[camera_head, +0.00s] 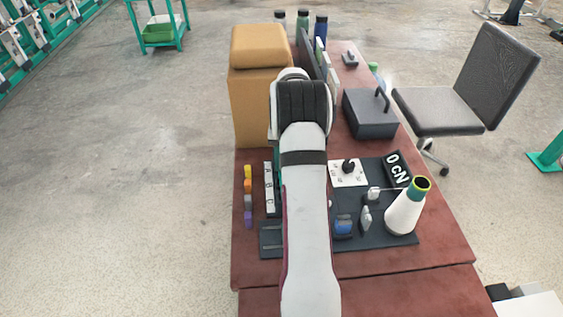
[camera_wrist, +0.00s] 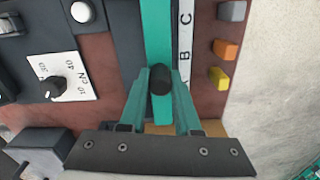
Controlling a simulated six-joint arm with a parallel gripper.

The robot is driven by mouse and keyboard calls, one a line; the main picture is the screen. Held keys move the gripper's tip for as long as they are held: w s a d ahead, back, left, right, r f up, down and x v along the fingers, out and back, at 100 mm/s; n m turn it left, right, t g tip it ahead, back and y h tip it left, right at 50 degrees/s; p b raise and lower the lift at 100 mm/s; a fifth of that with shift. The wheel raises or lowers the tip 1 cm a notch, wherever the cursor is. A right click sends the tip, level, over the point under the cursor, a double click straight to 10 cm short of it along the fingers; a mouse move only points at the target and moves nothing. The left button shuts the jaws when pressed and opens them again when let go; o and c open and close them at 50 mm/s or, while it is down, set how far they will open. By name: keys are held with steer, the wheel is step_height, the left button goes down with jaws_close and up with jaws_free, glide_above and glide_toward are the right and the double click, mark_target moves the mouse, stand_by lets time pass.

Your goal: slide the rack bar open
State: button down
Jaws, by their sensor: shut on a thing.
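The rack bar (camera_wrist: 157,30) is a long teal bar running up the wrist view, with a round black knob (camera_wrist: 161,80) on it. A white strip lettered A, B, C (camera_wrist: 185,45) lies along its right side, and the strip also shows in the head view (camera_head: 269,188). My gripper (camera_wrist: 160,77) has teal fingers on both sides of the knob and is shut on it. In the head view my white arm hides the gripper, the knob and most of the bar.
Coloured blocks (camera_head: 248,200) stand left of the strip. A grey handled box (camera_head: 370,115) and a tan block (camera_head: 256,105) stand farther back.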

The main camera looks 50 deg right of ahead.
steer(key=s+d, duration=0.4)
steer(key=shift+s, duration=0.1)
steer(key=c, duration=0.6)
jaws_free()
step_height(320, 180, up, 16)
steer(key=shift+f, duration=0.1)
